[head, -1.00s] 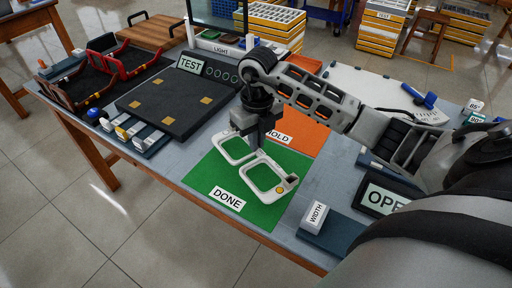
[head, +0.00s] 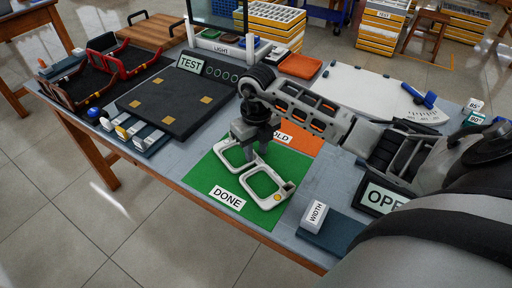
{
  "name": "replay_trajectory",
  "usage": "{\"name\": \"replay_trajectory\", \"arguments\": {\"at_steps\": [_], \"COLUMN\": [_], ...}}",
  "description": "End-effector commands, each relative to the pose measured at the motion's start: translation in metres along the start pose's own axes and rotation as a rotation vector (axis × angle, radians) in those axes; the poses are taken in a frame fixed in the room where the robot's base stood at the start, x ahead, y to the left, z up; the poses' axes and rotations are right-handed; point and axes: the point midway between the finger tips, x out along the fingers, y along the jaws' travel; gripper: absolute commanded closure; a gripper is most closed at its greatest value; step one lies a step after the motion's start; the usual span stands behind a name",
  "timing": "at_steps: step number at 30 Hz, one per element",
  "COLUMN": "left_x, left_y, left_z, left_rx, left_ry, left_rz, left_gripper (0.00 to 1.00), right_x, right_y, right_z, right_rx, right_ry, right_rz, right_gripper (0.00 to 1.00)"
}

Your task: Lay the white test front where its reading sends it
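The white test front (head: 241,179) shows in the head view over the green DONE mat (head: 207,178), with its two lens openings side by side and a yellow dot at its right end. It looks flat and on or very close to the mat. My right gripper (head: 251,154) points down at the bridge of the front and covers it. Its fingertips are partly hidden, so their spacing does not show. The orange HOLD mat (head: 304,140) lies just behind, partly covered by my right arm. The black TEST board (head: 160,106) stands to the left, empty of fronts. My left gripper is out of view.
A white WIDTH block (head: 315,214) on a dark base is right of the green mat. The OPEN sign (head: 378,197) is beside my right arm. Red-rimmed trays (head: 127,60) are at the far left. The table's front edge runs close below the green mat.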

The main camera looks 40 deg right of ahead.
Motion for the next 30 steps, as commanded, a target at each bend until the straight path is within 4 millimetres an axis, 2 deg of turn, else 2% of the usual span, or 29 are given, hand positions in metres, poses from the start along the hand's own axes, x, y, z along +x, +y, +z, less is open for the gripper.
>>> {"name": "replay_trajectory", "arguments": {"at_steps": [5,7,15,21,24,30], "left_x": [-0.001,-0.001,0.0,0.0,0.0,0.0], "left_y": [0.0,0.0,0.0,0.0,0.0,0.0], "left_z": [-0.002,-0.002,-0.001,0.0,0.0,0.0], "left_rx": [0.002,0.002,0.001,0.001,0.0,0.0], "left_ry": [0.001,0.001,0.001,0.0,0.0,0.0], "left_rz": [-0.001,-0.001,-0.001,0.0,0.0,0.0], "left_gripper": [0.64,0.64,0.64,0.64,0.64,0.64], "right_x": [-0.009,-0.018,-0.077,-0.11,-0.119,-0.123], "right_y": [0.0,-0.001,-0.001,0.0,0.0,0.0], "right_z": [0.001,0.001,0.001,0.001,0.001,0.0], "right_rx": [0.0,-0.001,-0.001,0.0,0.0,0.0], "right_ry": [-0.003,-0.004,-0.006,-0.003,-0.002,0.001], "right_rz": [0.0,-0.001,-0.002,0.0,0.0,0.0], "right_gripper": [0.71,0.71,0.71,0.71,0.71,0.71]}}
